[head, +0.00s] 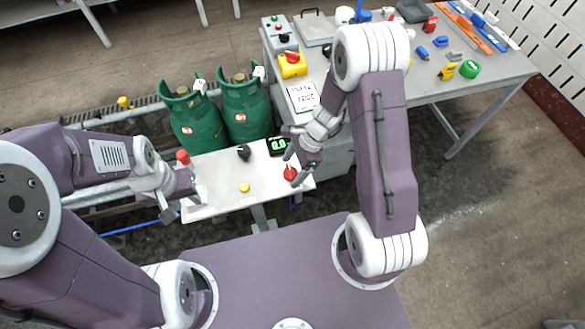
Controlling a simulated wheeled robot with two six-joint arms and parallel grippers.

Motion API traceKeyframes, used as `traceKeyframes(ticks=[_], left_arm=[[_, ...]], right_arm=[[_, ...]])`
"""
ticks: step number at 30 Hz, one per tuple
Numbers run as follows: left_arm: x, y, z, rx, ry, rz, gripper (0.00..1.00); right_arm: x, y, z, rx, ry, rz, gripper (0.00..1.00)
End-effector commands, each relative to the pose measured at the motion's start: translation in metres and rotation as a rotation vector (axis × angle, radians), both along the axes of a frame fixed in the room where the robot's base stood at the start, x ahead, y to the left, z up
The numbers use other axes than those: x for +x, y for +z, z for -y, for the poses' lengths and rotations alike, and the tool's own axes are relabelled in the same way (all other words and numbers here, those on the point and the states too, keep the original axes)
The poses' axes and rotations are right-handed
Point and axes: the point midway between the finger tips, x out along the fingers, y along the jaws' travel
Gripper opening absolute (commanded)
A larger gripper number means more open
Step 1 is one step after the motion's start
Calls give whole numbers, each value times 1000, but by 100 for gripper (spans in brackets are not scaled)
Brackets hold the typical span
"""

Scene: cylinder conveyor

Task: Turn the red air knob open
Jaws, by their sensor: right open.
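The red air knob (290,173) sits on the right part of a pale control panel (222,192). My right gripper (294,165) is over that end of the panel, its open fingers on either side of the knob; whether they touch it I cannot tell. My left gripper (184,206) is at the panel's left edge, beside a red button (182,157); its jaw opening is not clear. A black knob (243,152), a yellow button (244,187) and a small display with green digits (278,146) are also on the panel.
Two green gas cylinders (196,122) stand right behind the panel. A grey workbench (470,82) with tools and a yellow box with a red button (292,65) is behind and to the right. Open floor lies at the right.

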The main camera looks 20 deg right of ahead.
Motion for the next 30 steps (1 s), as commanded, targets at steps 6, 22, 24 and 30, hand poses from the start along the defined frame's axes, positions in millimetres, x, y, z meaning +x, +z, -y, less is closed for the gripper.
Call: traceKeyframes(ticks=[6, 22, 24, 30], left_arm=[[0, 0, 0, 0, 0, 0, 36], [0, 8, 0, 0, 0, 0, 36], [0, 13, 0, 0, 0, 0, 36], [0, 27, 0, 0, 0, 0, 36]], right_arm=[[0, 0, 0, 0, 0, 0, 65], [1, 3, 0, -1, 60, 0, 14], [1, 3, 0, 0, 99, 0, 14], [2, 5, 0, 1, 257, -1, 14]])
